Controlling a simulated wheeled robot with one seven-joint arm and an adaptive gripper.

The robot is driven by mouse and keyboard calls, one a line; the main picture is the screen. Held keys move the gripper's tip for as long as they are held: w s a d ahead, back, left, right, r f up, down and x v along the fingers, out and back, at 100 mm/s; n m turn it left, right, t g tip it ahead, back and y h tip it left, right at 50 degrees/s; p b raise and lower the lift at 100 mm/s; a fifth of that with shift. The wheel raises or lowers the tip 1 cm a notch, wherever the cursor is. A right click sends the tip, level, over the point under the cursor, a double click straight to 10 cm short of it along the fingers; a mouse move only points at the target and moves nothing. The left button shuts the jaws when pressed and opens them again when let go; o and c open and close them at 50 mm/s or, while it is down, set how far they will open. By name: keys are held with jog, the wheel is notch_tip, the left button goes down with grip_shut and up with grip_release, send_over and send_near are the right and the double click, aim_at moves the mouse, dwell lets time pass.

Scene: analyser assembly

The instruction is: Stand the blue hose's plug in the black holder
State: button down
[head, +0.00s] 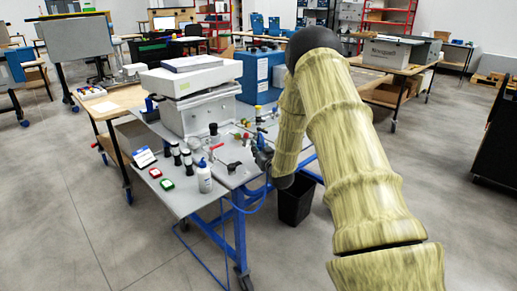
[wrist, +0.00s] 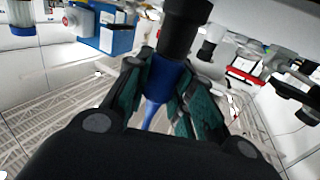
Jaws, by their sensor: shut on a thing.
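My gripper (wrist: 164,88) is shut on the blue plug (wrist: 160,76) in the wrist view, with a green-padded finger on each side of it. The blue hose (wrist: 150,115) runs down from the plug between the fingers. A dark cylinder (wrist: 185,28) sits in line with the plug at the top; I cannot tell if it is part of the plug. In the head view my gripper (head: 263,158) is at the right edge of the grey bench, and the hose (head: 258,205) hangs below it. A small black piece (head: 234,167) on the bench may be the black holder; it is too small to be sure.
Small valves and fittings crowd the bench near my gripper. A black bin (head: 295,203) stands on the floor below. Open floor lies in front.

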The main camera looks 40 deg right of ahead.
dwell(0.3)
jog(key=c, duration=1.1)
grip_release()
jog(key=shift+c, duration=0.2)
jog(key=v, duration=1.2)
